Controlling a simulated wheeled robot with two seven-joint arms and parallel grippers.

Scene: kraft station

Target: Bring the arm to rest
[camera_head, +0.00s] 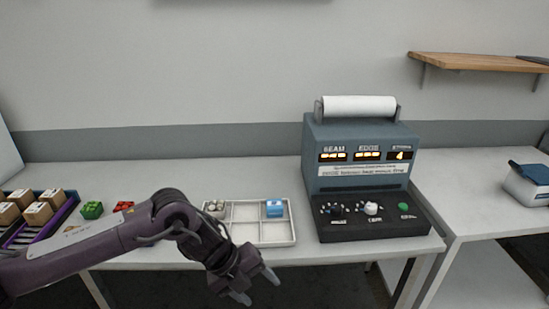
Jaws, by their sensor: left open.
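My left arm comes in from the left and crosses in front of the table's front edge. Its gripper (256,287) is open and empty, its fingers pointing down and to the right. It hangs in front of the table, below the white tray in the picture. My right gripper does not show.
Kraft boxes (38,213), a green block (92,210) and a red item (123,206) sit left. The table's back strip is clear.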

